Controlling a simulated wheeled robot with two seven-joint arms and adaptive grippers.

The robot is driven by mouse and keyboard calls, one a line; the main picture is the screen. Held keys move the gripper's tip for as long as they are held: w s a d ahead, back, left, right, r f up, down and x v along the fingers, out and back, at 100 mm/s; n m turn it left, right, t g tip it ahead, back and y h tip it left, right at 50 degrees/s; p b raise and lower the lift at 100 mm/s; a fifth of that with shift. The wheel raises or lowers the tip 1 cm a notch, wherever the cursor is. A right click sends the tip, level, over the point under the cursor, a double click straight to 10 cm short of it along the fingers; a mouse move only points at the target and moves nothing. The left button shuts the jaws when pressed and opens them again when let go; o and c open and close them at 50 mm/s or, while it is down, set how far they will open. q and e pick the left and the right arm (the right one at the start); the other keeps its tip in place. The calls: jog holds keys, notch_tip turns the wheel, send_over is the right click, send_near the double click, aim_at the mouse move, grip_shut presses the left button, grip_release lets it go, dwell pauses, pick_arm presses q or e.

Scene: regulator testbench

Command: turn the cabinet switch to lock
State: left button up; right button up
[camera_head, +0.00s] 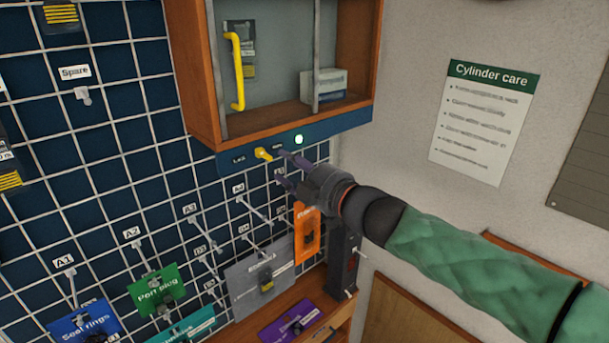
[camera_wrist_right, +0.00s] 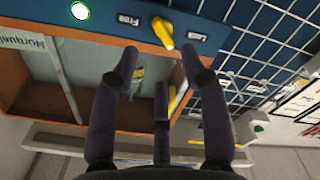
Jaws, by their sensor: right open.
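The cabinet switch (camera_head: 264,154) is a small yellow knob on the blue strip under the cabinet, between a label at its left and one at its right. In the wrist view the yellow switch (camera_wrist_right: 163,34) sits between the labels Free (camera_wrist_right: 128,19) and Lock (camera_wrist_right: 197,36); its exact setting is hard to tell. My right gripper (camera_head: 284,169) is open and empty, close to the right of the switch. In the wrist view its dark fingers (camera_wrist_right: 158,58) are spread, with the switch just beyond the tips; I see no contact. My left gripper is out of view.
A green lamp (camera_head: 298,139) glows on the strip. The wooden cabinet (camera_head: 190,75) has a yellow handle (camera_head: 237,75) on its front. Below, a wire grid carries hooks and an orange card (camera_head: 306,232) close under my right gripper.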

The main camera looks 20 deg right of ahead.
jog(key=shift+v, duration=2.1)
jog(key=w+a+f+m+g+b, duration=0.2)
jog(key=w+f, duration=0.1)
jog(key=f, duration=0.8)
jog(key=w+a+f+m+g+b, duration=0.15)
jog(key=w+f, duration=0.25)
jog(key=f, duration=0.7)
jog(key=s+a+f+m+g+h+b, duration=0.1)
jog(key=a+f+m+g+b, duration=0.15)
jog(key=f, duration=1.15)
jog(key=s+a+f+m+g+b, duration=0.1)
jog(key=s+f+m+g+b, duration=0.15)
jog(key=f, duration=1.05)
jog(key=s+a+f+m+g+b, duration=0.15)
jog(key=s+f, duration=0.25)
jog(key=f, duration=0.6)
jog(key=s+a+f+m+g+b, duration=0.1)
jog(key=s+f+m+g, duration=0.1)
jog(key=s+f, duration=0.5)
jog(key=s+a+f+m+g+b, duration=0.1)
jog(key=s+f+g, duration=0.1)
jog(key=s+f, duration=0.4)
jog(key=s+a+f+m+g+h+b, duration=0.1)
jog(key=s+f+m+g, duration=0.1)
jog(key=s+f, duration=0.5)
notch_tip(320, 180, down, 4)
jog(key=shift+r+m+g, duration=0.2)
jog(key=shift+m+g, duration=0.1)
jog(key=shift+s, duration=0.15)
